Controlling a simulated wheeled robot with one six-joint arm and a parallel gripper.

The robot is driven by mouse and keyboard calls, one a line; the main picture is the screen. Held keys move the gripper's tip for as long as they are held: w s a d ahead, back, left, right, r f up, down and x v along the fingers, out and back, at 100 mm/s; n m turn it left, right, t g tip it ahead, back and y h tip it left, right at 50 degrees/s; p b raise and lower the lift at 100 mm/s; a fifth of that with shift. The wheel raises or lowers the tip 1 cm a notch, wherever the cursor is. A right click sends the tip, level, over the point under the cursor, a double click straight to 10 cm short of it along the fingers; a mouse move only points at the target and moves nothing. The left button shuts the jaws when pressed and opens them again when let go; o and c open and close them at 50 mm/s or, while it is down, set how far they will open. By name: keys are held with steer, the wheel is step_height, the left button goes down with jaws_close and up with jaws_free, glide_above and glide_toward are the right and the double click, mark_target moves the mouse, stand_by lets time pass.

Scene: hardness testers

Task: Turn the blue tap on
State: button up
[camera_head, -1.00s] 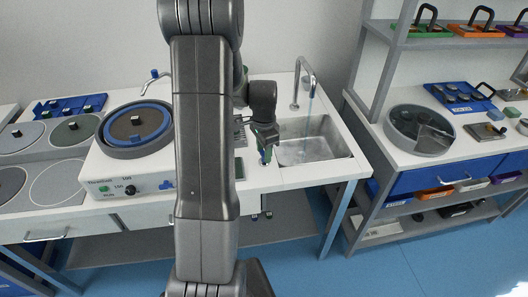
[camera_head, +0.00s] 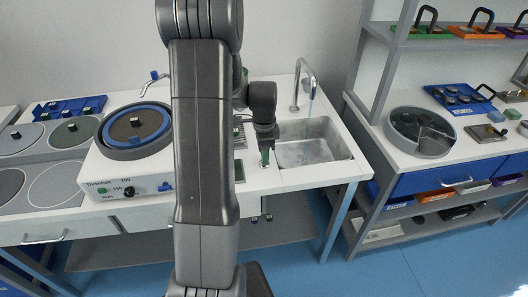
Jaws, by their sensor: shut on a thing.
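My gripper (camera_head: 265,148) is at the end of my arm, over the counter just left of the sink (camera_head: 315,145). It points down and is shut on a small green piece (camera_head: 265,157), mostly hidden by the fingers. A curved metal faucet (camera_head: 298,72) stands behind the sink, apart from my gripper. A thin bluish streak shows under its outlet; I cannot tell for sure that it is water. A small curved spout with a blue top (camera_head: 155,75) stands behind the round machine at the left, far from my gripper. Which one is the blue tap is unclear.
A round grinding machine (camera_head: 104,170) with a blue ring stands left of my arm. My arm hides part of the counter (camera_head: 262,181). A side bench with a grey round basin (camera_head: 437,146) and blue drawers stands at the right. The blue floor is open in front.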

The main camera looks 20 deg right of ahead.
steer(key=o, duration=1)
steer(key=shift+r, duration=0.1)
step_height(320, 180, up, 14)
steer(key=shift+f, duration=0.15)
step_height(320, 180, down, 14)
stand_by(0.6)
